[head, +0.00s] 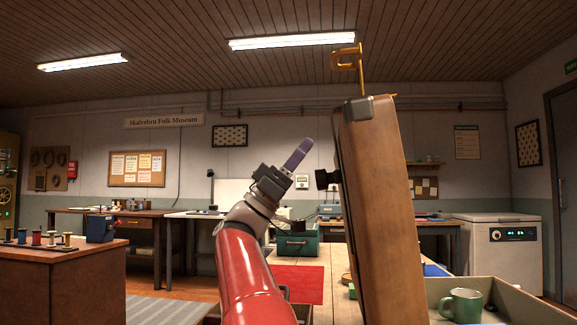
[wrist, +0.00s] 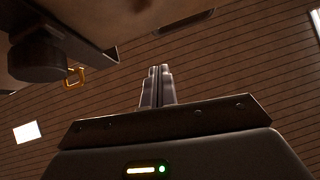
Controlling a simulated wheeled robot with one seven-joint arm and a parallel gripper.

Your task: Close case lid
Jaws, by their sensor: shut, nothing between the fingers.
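The case lid (head: 385,200) stands upright, near vertical, on the right of the head view. The rest of the case is not clearly visible. My gripper (head: 305,146) is raised left of the lid, pointing up and right, shut and empty, and appears apart from it. In the wrist view, the shut fingers (wrist: 158,74) point toward the ceiling; the lid's dark underside (wrist: 60,22) fills the upper left.
A tray (head: 500,290) with a green mug (head: 463,305) is right of the lid. A green box (head: 297,242) and a red mat (head: 298,284) lie on the table beyond my arm. A counter with spools (head: 60,250) is at left. Open air surrounds my gripper.

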